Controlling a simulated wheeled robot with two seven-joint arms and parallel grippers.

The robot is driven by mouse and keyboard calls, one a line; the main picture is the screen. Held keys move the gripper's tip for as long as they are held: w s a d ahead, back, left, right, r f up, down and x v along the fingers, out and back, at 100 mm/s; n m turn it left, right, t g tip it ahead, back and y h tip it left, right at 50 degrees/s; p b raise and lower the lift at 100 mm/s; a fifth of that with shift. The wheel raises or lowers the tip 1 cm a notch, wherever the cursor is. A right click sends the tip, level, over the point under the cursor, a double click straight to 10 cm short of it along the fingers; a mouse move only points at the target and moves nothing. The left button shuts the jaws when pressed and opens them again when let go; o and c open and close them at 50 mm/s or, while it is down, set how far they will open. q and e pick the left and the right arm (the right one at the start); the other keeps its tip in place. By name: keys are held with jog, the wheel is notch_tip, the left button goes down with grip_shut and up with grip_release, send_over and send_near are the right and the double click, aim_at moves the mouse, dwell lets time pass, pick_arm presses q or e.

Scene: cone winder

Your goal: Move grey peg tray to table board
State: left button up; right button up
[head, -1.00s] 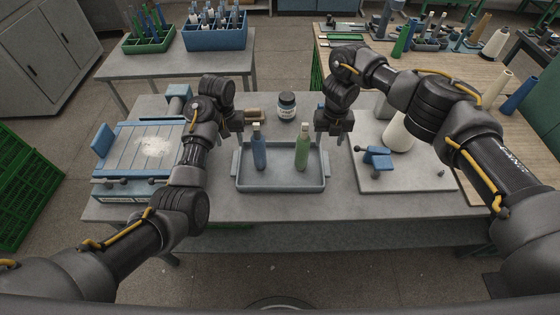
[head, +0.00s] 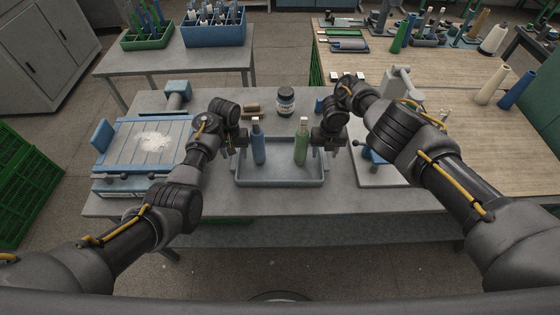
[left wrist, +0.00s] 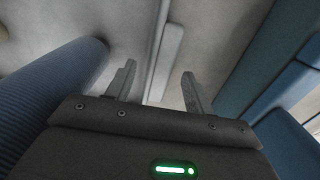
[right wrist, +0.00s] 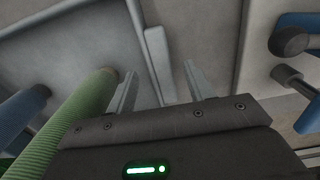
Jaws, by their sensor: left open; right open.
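The grey tray (head: 280,178) stands on the grey table, holding an upright blue yarn-wound peg (head: 258,148) and a green one (head: 301,146). My left gripper (head: 242,151) is open at the tray's left end. In the left wrist view, a pale grip bar (left wrist: 167,58) lies ahead, between the line of the open fingers (left wrist: 158,88). My right gripper (head: 318,151) is open at the right end. In the right wrist view, a similar bar (right wrist: 160,60) lies ahead of its open fingers (right wrist: 160,90). I cannot tell whether any finger touches the tray.
A pale board (head: 372,179) with blue fittings lies right of the tray, partly behind my right arm. A wood-topped table (head: 455,105) with cones stands further right. A blue slatted unit (head: 130,150) is at left. A dark jar (head: 285,102) stands behind the tray.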

pick_arm(q)
jog(key=shift+s+f, duration=0.1)
jog(key=shift+f, duration=0.4)
pick_arm(e)
jog(key=shift+s+f, duration=0.2)
jog(key=shift+f, duration=0.35)
pick_arm(q)
jog(key=shift+c, duration=0.3)
pick_arm(e)
jog(key=shift+c, duration=0.3)
pick_arm(q)
grip_shut()
pick_arm(e)
grip_shut()
